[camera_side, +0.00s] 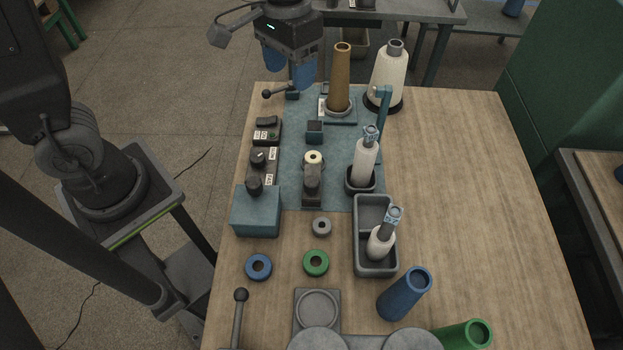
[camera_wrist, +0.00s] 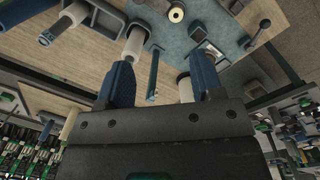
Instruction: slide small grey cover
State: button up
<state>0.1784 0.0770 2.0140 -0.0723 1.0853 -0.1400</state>
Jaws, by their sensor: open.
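My gripper (camera_side: 290,75) is open and empty, its two blue fingers hanging above the back left of the bench in the side view. In the wrist view my gripper (camera_wrist: 162,72) shows both fingers well apart. A small teal box (camera_side: 314,137) with a flat dark grey top (camera_side: 315,126) stands on the teal plate, to the right of and nearer the camera than my gripper. The grey top looks like the small grey cover, but I cannot tell for sure. The box also shows in the wrist view (camera_wrist: 197,31), beyond the fingers and apart from them.
A black-knobbed lever (camera_side: 267,94) is close below my gripper. A tall brown cone (camera_side: 341,75) and a cream cone (camera_side: 389,75) stand to its right. A teal post (camera_side: 384,110) and a white spool (camera_side: 366,160) stand nearby. The bench's right side is clear.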

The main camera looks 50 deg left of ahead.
aim_at(312, 180)
jog(key=w+d+f+g, duration=0.4)
jog(key=d+f, duration=0.2)
jog(key=f, duration=0.6)
jog(key=shift+y, duration=0.3)
jog(key=x, duration=1.3)
jog(key=shift+s+d+f, duration=0.1)
jog(key=shift+f, duration=0.25)
jog(key=shift+c, duration=0.2)
grip_shut()
